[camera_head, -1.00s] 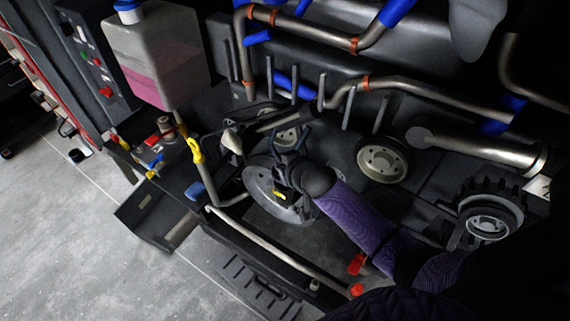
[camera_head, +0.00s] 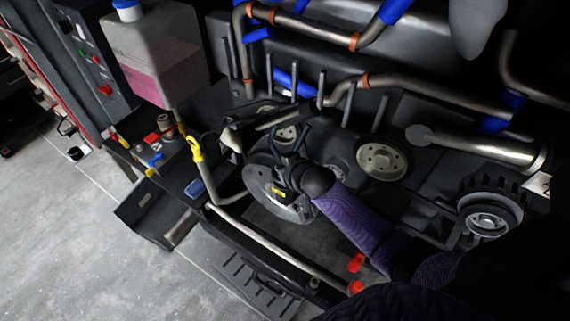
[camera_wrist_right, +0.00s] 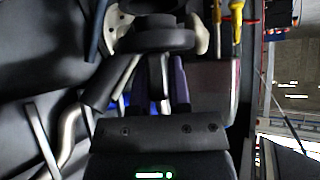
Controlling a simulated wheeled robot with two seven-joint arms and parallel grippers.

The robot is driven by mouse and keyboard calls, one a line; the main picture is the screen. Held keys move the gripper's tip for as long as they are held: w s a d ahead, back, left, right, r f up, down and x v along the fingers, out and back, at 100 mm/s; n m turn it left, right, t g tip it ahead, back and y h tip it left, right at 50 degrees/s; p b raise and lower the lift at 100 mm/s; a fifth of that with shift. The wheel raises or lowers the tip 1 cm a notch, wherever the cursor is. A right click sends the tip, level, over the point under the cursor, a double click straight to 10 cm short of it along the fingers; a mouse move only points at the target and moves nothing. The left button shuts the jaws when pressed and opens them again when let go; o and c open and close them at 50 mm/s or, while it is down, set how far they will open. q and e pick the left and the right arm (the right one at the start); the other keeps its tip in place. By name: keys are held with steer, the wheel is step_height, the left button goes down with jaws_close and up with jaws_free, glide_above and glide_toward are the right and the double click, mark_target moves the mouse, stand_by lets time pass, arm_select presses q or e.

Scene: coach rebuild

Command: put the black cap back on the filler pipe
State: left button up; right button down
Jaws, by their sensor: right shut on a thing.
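My right gripper (camera_head: 289,146) is low over the engine bay in the head view, its arm coming in from the lower right. In the right wrist view it is shut on a black round piece that looks like the cap (camera_wrist_right: 156,40), seen nearly edge-on. The cap is not clear in the head view. A pale flared pipe end (camera_head: 232,137) lies left of the gripper, apart from it. A bent metal pipe with a yellow top (camera_head: 196,150) stands farther left. I cannot tell for certain which is the filler pipe. My left gripper is not in view.
A translucent tank (camera_head: 165,60) with pink fluid and a blue lid stands at upper left. A large metal disc (camera_head: 262,188) lies just below the gripper. A pulley (camera_head: 382,160) is to its right. Metal pipes (camera_head: 450,95) run behind. Grey floor (camera_head: 60,240) is open at lower left.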

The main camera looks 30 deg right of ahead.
stand_by(0.3)
steer(key=shift+f, duration=0.45)
steer(key=shift+f+b, duration=0.1)
steer(key=shift+b, duration=0.25)
steer(key=shift+f, duration=0.35)
steer(key=shift+f+b, duration=0.45)
steer(key=shift+f, duration=0.05)
steer(key=shift+c, duration=0.7)
jaws_free()
steer(key=shift+s, duration=0.1)
